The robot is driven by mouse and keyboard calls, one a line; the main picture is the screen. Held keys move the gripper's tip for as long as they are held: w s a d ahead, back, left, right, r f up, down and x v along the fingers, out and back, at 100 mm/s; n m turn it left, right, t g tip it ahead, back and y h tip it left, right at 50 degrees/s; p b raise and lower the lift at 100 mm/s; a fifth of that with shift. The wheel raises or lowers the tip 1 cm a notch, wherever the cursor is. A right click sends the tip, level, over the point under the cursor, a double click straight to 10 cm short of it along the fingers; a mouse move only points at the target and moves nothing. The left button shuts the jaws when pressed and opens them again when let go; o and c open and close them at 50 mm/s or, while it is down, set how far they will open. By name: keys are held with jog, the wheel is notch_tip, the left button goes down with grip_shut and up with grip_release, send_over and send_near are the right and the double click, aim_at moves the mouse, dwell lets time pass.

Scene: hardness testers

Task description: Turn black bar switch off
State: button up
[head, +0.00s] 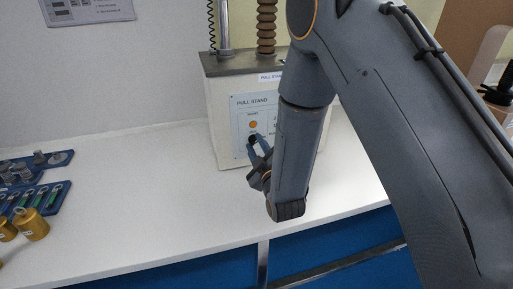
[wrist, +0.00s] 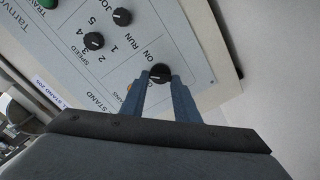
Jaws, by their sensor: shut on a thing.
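The black bar switch (wrist: 160,72) is a small round black knob with a light mark, on the pale panel in the wrist view. The letters "ON" show beside it; another label is partly hidden by a finger. In the head view the switch (head: 252,139) sits below an orange lamp (head: 253,124) on the pull stand's front panel. My gripper (wrist: 158,82) has its two blue-grey fingers on either side of the knob, closed on it. In the head view my gripper (head: 256,144) reaches the panel from the front right.
The pull stand (head: 219,120) is a white box with a dark top on a white bench (head: 140,200). Two other black knobs (wrist: 93,41) (wrist: 122,17) are close by on the panel. Blue trays and brass weights (head: 30,224) lie far left. The bench between is clear.

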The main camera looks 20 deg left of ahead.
jog(key=n+b, duration=0.1)
jog(key=n, duration=0.3)
jog(key=shift+f+n, duration=0.1)
jog(key=shift+n, duration=0.2)
jog(key=shift+f+n+b, duration=0.1)
jog(key=shift+n+b, duration=0.35)
jog(key=shift+n, duration=1.35)
jog(key=o, duration=1)
jog(key=shift+o, duration=0.2)
jog(key=shift+s, duration=0.15)
jog(key=b+v, duration=0.1)
jog(key=v, duration=0.6)
jog(key=shift+s+d+b, duration=0.2)
jog(key=shift+s+b, duration=0.1)
